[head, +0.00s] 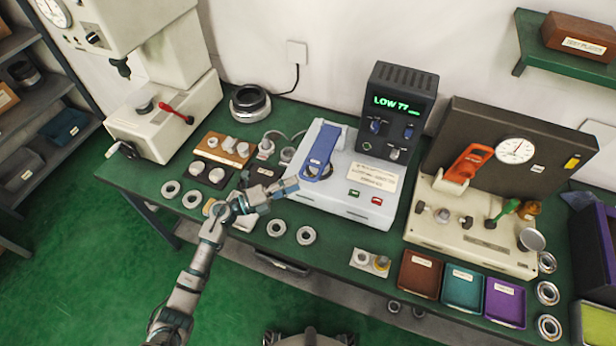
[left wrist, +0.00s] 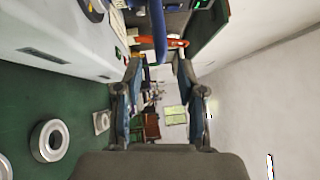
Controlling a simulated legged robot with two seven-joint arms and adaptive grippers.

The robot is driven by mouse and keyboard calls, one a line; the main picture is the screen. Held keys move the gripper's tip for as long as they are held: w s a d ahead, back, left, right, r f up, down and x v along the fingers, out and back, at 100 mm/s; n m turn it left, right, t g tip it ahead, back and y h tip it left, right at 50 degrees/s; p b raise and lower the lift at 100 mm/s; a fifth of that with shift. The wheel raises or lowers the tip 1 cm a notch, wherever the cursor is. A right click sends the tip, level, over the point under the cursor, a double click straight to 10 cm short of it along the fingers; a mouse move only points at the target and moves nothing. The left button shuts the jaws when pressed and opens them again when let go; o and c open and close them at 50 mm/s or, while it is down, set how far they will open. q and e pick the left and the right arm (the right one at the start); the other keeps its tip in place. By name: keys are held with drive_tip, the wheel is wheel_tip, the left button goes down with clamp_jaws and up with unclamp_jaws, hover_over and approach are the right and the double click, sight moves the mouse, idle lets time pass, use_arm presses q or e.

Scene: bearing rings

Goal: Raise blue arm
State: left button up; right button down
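The blue arm (head: 321,152) is a flat blue lever on top of the white device (head: 345,200). It slants up over a dark round opening, and its lower end is near my left gripper. My left gripper (head: 291,186) is at the front left edge of the device, beside the arm's lower end. In the left wrist view the two fingers (left wrist: 158,68) are spread with nothing between them. The blue arm (left wrist: 159,30) shows just beyond the fingertips, in line with the gap. I cannot tell whether they touch. My right gripper is not seen.
A dark control box (head: 398,110) with a green display stands behind the device. A beige fixture with an orange lever (head: 467,163) is at right. Metal rings (head: 306,236) lie in front. Brown, teal and purple trays (head: 462,288) line the front right edge. A press (head: 165,120) stands left.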

sight(308, 179)
use_arm(q)
drive_tip(key=x, duration=0.5)
drive_tip(key=shift+w+d, duration=0.15)
drive_tip(key=shift+d, duration=0.15)
clamp_jaws()
